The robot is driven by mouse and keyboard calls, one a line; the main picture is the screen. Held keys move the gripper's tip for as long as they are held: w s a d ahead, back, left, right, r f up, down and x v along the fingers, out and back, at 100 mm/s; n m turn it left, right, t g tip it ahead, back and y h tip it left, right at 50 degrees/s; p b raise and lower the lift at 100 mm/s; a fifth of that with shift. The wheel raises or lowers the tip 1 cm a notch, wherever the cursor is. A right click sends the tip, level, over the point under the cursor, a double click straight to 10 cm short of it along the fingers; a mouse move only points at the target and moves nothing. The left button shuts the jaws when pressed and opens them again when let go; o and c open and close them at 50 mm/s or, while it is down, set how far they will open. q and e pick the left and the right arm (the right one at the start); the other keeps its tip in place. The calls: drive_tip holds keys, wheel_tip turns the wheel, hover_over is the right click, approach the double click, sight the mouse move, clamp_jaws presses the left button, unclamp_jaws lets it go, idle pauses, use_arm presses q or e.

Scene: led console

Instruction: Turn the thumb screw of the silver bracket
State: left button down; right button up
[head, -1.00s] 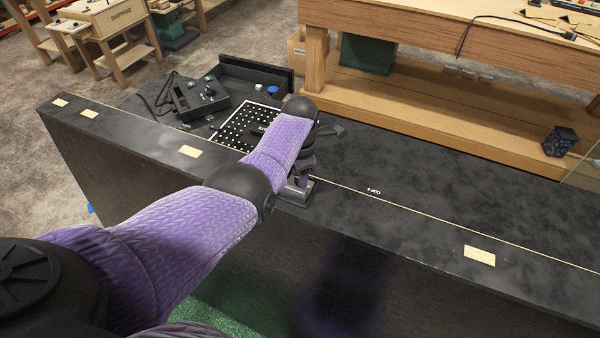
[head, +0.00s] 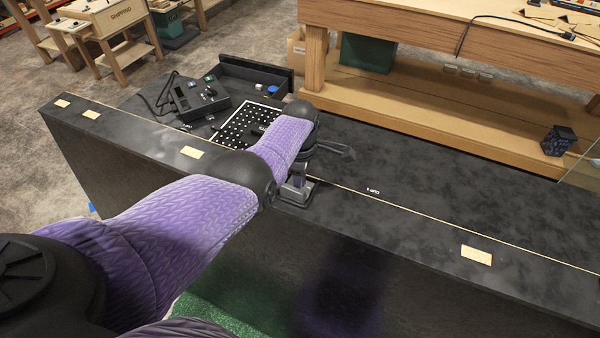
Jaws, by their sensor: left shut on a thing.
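The silver bracket (head: 296,192) stands at the front edge of the dark counter, just below the end of my left arm. My left gripper (head: 298,176) is directly over it, pointing down, and is shut on what appears to be its thumb screw. The screw itself is hidden by the gripper and forearm, so its angle cannot be told. A dark grey part sticks out to the right from my left wrist. My right gripper is not in view.
A black control box (head: 193,98), a white-bordered perforated panel (head: 246,124) and a black tray (head: 255,75) lie behind my forearm. Pale labels (head: 476,255) mark the counter's front strip.

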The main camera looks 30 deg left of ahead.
use_arm(q)
drive_tip(key=m, duration=0.3)
drive_tip(key=shift+m, duration=0.4)
drive_tip(key=m, duration=0.3)
drive_tip(key=shift+w+r+m, duration=0.1)
drive_tip(key=shift+m, duration=0.2)
drive_tip(key=m, duration=0.3)
drive_tip(key=shift+m, duration=0.3)
drive_tip(key=m, duration=0.3)
drive_tip(key=shift+m, duration=0.3)
drive_tip(key=m, duration=0.6)
drive_tip(key=shift+m, duration=3.9)
